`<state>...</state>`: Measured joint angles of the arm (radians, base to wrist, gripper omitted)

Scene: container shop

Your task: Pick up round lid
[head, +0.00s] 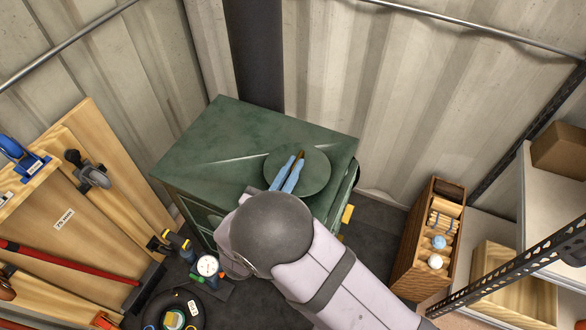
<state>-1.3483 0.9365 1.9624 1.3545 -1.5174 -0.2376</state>
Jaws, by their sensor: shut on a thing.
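The round lid (312,174) is a flat dark green disc at the right part of the green cabinet's top (240,130). My gripper (297,158) reaches over the lid from the front, with its blue fingers close together near the lid's middle. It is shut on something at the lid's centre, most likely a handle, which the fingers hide. I cannot tell whether the lid touches the top or is a little above it.
Corrugated walls (400,90) stand close behind the cabinet. Wooden boards with clamps (95,175) lean at the left. A dial gauge (207,266) is below them. A wooden crate (430,240) and shelves (555,215) stand at the right. The cabinet top's left part is clear.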

